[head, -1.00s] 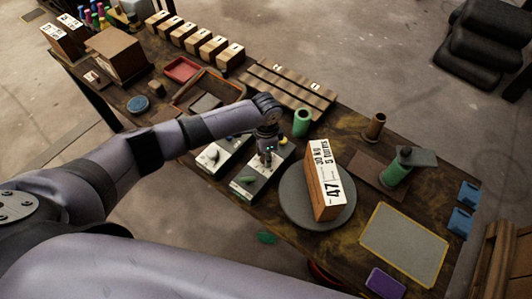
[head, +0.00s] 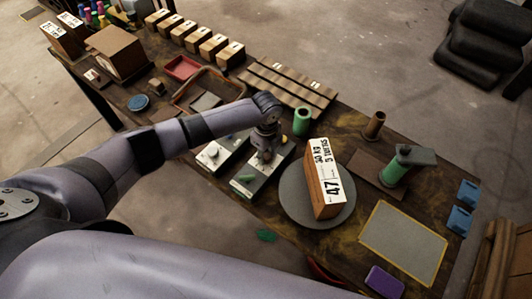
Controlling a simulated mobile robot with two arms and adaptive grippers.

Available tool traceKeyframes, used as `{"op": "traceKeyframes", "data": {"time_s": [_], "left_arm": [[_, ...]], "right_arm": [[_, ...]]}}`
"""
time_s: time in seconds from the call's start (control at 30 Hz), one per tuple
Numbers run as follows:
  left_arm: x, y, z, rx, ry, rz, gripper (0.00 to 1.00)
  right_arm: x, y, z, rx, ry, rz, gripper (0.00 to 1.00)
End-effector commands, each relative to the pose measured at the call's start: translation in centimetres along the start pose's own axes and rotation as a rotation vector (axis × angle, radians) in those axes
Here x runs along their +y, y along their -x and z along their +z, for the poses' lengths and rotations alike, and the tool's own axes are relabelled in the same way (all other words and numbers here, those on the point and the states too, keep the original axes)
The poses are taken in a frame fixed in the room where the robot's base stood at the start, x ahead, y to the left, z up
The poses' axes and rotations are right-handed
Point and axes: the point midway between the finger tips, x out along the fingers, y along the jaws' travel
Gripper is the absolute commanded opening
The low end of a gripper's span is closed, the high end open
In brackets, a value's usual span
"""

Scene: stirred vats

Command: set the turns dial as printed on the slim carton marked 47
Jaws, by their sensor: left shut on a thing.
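The slim carton marked 47 (head: 314,190) stands on a round grey disc (head: 292,212). Its white label reads 47 and "5 turns", with a kg figure above that is too small to be sure of. Left of it are two pale control boxes. The nearer box (head: 248,190) has a green lever on its front part. My left gripper (head: 265,154) points down at the far part of this box and is shut on a dial there, which the fingers hide. The other box (head: 211,158) has a small round knob. My right gripper is not in view.
A green cylinder (head: 302,121) stands just behind the gripper. A slatted wooden rack (head: 290,88), an open tray (head: 180,102) and several small cartons lie farther back. A grey mat (head: 403,243) and a green-bodied device (head: 396,170) are to the right.

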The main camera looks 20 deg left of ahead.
Motion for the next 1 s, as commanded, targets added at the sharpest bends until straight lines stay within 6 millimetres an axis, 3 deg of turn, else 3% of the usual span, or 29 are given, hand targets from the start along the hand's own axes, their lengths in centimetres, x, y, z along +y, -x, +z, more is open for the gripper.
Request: {"op": "traceKeyframes", "data": {"time_s": [0.4,0.93,0.97,1.0], "left_arm": [[-0.05,0.05,-0.03,0.001,-0.179,-0.002,0.03],[-0.06,0.07,-0.04,0.001,-0.203,-0.002,0.03],[-0.06,0.07,-0.04,0.001,-0.202,-0.002,0.32],[-0.06,0.07,-0.04,0.001,-0.202,-0.002,0.35]], "right_arm": [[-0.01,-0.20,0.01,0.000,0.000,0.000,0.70],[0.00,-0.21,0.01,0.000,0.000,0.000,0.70],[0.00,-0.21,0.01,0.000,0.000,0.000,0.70],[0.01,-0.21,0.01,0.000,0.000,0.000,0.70]]}}
